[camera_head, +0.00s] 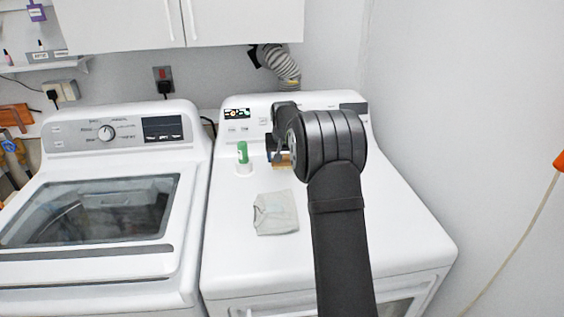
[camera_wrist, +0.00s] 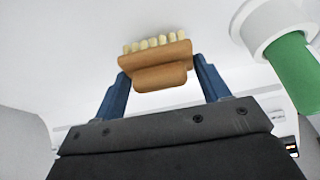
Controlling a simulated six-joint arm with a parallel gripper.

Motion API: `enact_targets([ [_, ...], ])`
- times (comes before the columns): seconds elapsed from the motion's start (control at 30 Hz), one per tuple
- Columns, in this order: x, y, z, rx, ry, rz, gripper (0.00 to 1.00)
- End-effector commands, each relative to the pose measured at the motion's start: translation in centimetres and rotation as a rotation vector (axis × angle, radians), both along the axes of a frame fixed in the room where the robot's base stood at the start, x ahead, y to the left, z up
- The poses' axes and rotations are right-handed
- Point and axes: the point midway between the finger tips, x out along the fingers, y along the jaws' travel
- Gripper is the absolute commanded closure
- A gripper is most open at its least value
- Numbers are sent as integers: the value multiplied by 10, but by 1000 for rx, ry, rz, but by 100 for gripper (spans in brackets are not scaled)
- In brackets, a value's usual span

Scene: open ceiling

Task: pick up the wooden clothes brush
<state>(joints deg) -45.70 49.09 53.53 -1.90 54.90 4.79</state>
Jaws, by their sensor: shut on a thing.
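The wooden clothes brush (camera_wrist: 155,58) is a brown block with a row of pale bristles along one edge. In the wrist view it sits between the two blue fingers of my gripper (camera_wrist: 161,75), which are shut on it from both sides. In the head view a small part of the brush (camera_head: 284,160) shows beside my gripper (camera_head: 276,157), over the back of the right-hand white machine. My arm hides the rest of it. I cannot tell whether the brush touches the machine top.
A green and white bottle (camera_head: 242,155) stands just left of the brush; it also shows in the wrist view (camera_wrist: 290,62). A folded pale cloth (camera_head: 276,213) lies in front on the machine top (camera_head: 390,235). The control panel (camera_head: 240,125) rises behind. The top's right side is clear.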

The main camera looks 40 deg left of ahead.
Motion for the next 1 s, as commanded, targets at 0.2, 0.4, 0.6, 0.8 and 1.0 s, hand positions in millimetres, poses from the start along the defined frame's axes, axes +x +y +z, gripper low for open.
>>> enact_targets([
  [0.2, 7, -26, 36, 2, -1, -4, 55],
  [0.4, 17, -71, 63, 1, 0, -4, 55],
  [0.6, 24, -101, 81, 0, 0, -2, 55],
  [0.8, 27, -113, 88, 0, 1, 0, 55],
  [1.0, 27, -114, 88, 0, 1, 1, 55],
])
